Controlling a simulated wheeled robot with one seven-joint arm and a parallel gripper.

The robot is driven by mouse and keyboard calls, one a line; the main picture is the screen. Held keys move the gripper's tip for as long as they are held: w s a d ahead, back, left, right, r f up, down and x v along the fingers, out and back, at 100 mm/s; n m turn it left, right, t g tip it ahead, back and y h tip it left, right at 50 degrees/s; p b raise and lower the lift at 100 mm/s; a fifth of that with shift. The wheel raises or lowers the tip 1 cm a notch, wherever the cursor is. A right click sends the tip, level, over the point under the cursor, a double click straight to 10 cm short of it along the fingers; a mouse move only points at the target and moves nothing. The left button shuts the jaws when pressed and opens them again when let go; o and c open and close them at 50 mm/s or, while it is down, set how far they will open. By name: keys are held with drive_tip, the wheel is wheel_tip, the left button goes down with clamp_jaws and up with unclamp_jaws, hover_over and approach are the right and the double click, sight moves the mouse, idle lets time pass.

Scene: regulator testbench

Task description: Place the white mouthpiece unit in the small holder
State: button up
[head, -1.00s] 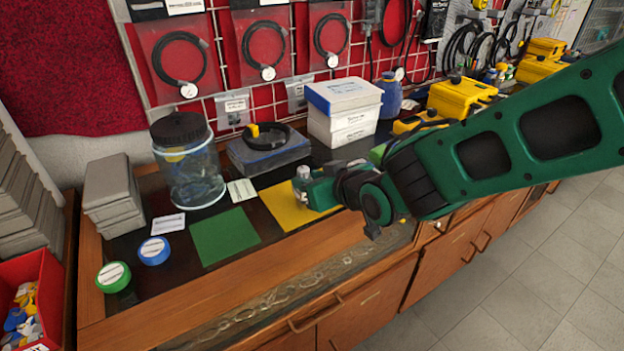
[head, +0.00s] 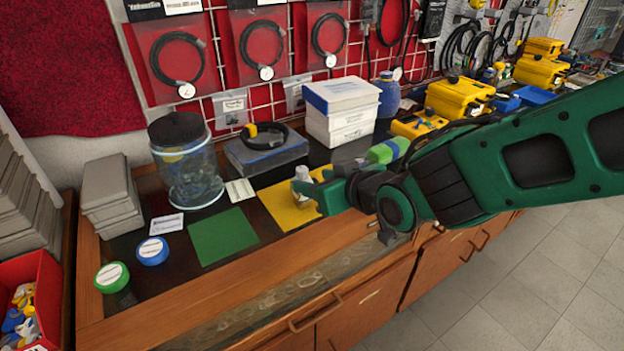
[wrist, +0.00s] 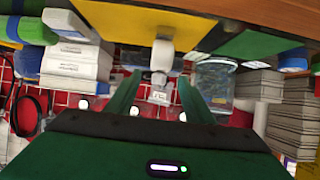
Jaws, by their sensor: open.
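The white mouthpiece unit (head: 301,174) stands upright on the yellow mat (head: 280,208). In the wrist view, the white unit (wrist: 163,50) shows at top centre against the yellow mat, in line with the gap between my fingers. My gripper (head: 316,187) is open just to the right of the unit, with its fingers pointing at it. In the wrist view, the two green fingers are spread with nothing clamped between them. I cannot tell a separate small holder from the unit; the unit's base is partly hidden by my gripper in the head view.
A green mat (head: 223,236) lies left of the yellow one. A clear jar with a black lid (head: 187,175), a grey-blue case (head: 265,152) and white boxes (head: 342,110) stand behind. A green bottle (head: 384,151) lies near my wrist. The bench's front edge is close.

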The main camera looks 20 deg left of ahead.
drive_tip(key=v, duration=0.8)
drive_tip(key=w+d+f+m+h, duration=0.2)
drive_tip(key=d+h, duration=0.1)
drive_tip(key=d, duration=0.7)
drive_tip(key=w+d+f+m+g+h, duration=0.1)
drive_tip(key=d+m+h, duration=0.2)
drive_tip(key=d, duration=0.8)
drive_tip(key=w+d+f+m+h, duration=0.2)
drive_tip(key=d, duration=0.8)
drive_tip(key=s+d+m+g+h, duration=0.2)
drive_tip(key=s+d+m+g, duration=0.3)
drive_tip(key=s+d, duration=1.1)
drive_tip(key=shift+d+f+m, duration=0.45)
drive_tip(key=shift+d+m, duration=0.65)
drive_tip(key=shift+d, duration=0.1)
drive_tip(key=o, duration=0.6)
drive_tip(key=s, duration=0.2)
drive_tip(key=s+d+m+g, duration=0.1)
drive_tip(key=s, duration=0.1)
drive_tip(key=s+m, duration=0.1)
drive_tip(key=shift+s+d+r+g+y, duration=0.15)
drive_tip(key=shift+s+r+g+y, duration=0.05)
drive_tip(key=shift+s+g+y, duration=0.2)
drive_tip(key=shift+c, duration=0.8)
